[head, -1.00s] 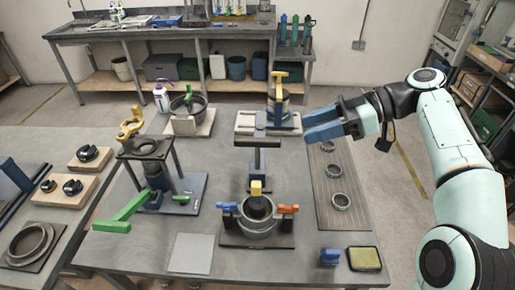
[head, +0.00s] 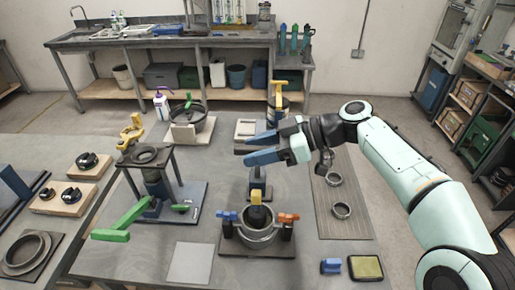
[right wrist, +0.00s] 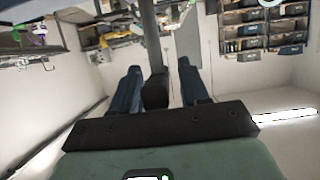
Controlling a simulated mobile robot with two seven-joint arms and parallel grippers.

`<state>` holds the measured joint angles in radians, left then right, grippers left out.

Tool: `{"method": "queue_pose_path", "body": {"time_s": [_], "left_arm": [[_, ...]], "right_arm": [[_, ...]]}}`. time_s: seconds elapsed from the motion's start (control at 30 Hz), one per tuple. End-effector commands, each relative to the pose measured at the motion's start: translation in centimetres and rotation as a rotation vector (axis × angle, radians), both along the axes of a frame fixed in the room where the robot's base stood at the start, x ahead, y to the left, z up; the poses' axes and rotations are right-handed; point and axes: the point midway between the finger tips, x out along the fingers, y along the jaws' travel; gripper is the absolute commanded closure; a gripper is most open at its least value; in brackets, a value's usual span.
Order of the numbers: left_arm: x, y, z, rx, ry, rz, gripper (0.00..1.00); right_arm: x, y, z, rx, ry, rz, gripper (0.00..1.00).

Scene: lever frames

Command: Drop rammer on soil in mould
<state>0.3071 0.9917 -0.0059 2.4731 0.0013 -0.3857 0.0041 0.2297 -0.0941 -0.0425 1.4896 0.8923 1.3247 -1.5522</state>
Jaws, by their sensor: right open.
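The rammer stands upright, with a dark crossbar handle, a grey shaft (head: 258,174) and a yellow block (head: 257,196) low down. Its dark foot is inside the round metal mould (head: 258,238), which has a blue clamp and an orange clamp at its sides. The soil inside cannot be made out. My right gripper (head: 262,148) is open at the handle's height and hides most of the crossbar. In the right wrist view a dark bar (right wrist: 154,50) lies between the two blue fingers, apart from both. My left gripper is not in view.
A frame with a green lever (head: 123,220) stands left of the mould. A grey plate (head: 190,263) lies front left. A blue block (head: 330,266) and a yellow-topped tray (head: 365,268) lie front right.

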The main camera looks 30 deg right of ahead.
Motion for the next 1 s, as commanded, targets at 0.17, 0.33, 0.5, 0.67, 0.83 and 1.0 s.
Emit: {"method": "queue_pose_path", "body": {"time_s": [0.17, 0.33, 0.5, 0.67, 0.83, 1.0], "left_arm": [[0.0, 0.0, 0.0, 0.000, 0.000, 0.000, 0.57], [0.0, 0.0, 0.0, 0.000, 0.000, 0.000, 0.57], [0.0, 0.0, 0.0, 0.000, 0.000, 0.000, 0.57], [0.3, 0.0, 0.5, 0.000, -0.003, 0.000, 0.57], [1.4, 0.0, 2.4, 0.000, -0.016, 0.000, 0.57], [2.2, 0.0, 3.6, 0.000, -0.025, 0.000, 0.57]], "right_arm": [[0.1, 0.2, -0.1, 0.000, 0.000, 0.000, 0.55], [0.1, 0.1, -0.1, 0.000, 0.000, 0.000, 0.75], [0.1, 0.1, -0.1, 0.000, 0.000, 0.000, 1.00], [0.1, 0.1, 1.2, -0.001, -0.003, 0.000, 1.00], [0.1, 0.1, 5.3, -0.001, -0.009, 0.000, 1.00], [0.1, 0.1, 7.7, 0.000, -0.008, 0.000, 1.00]]}}
